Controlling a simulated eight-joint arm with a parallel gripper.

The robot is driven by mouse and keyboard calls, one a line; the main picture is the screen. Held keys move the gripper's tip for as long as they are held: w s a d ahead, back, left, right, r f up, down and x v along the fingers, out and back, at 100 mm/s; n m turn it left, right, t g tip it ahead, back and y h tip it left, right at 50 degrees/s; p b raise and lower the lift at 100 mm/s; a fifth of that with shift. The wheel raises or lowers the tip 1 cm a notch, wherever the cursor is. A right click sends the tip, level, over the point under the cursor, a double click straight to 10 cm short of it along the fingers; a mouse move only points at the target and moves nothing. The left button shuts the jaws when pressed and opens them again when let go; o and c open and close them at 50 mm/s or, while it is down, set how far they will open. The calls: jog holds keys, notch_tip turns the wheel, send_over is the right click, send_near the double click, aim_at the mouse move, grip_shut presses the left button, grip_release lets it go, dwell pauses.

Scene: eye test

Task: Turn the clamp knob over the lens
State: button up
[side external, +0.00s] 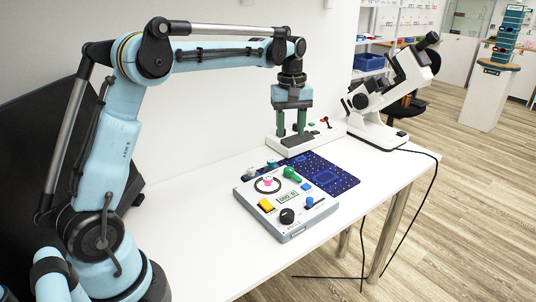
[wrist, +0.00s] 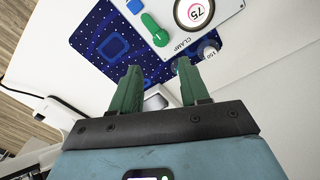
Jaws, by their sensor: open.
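The green clamp knob (side external: 291,174) stands on the back right part of a grey-white control box (side external: 296,229). In the wrist view the green knob (wrist: 154,30) is long and narrow, beside the word CLAMP. A round lens with a dark rim and 75 on it (wrist: 194,11) sits next to it; in the side view it is the ringed disc (side external: 267,184). My gripper (side external: 291,133) is open and empty, pointing down above the table behind the box. Its green fingers also show in the wrist view (wrist: 158,68), apart from the knob.
A dark blue patterned mat (side external: 328,176) lies beside the box. The box carries a yellow button (side external: 266,205), a black knob (side external: 287,216) and a display. A small round piece marked 150 (wrist: 209,50) is near the box edge. A white microscope (side external: 378,103) stands at the table's far end.

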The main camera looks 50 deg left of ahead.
aim_at(289, 169)
notch_tip(289, 169, down, 12)
jog(key=shift+w+f, duration=0.15)
dwell(0.5)
